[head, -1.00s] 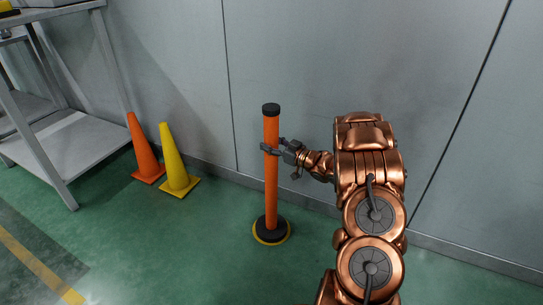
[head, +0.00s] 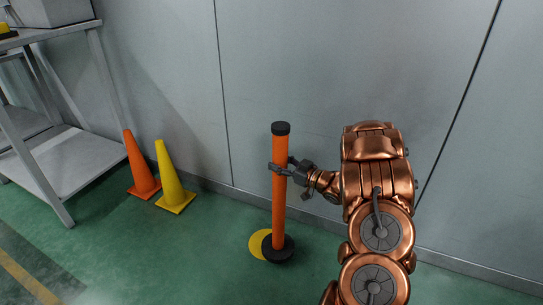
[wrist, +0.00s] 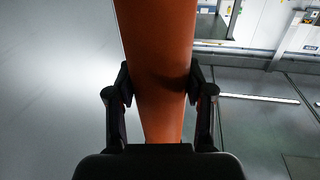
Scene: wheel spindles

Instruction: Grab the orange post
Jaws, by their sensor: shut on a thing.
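The orange post (head: 279,210) has a black cap and a black round base (head: 279,250). It looks nearly upright in the head view, with its base offset to the right of a yellow disc (head: 258,245) on the floor. My gripper (head: 279,168) is shut on the upper part of the post, coming from the right. In the wrist view the orange post (wrist: 160,60) runs between the two dark fingers of my gripper (wrist: 160,88), which press on both its sides. Whether the base touches the floor is hard to tell.
An orange cone (head: 140,168) and a yellow cone (head: 171,180) stand to the left by the wall. A grey metal shelf (head: 70,160) is at the far left. The grey wall (head: 300,60) is close behind the post. Green floor in front is clear.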

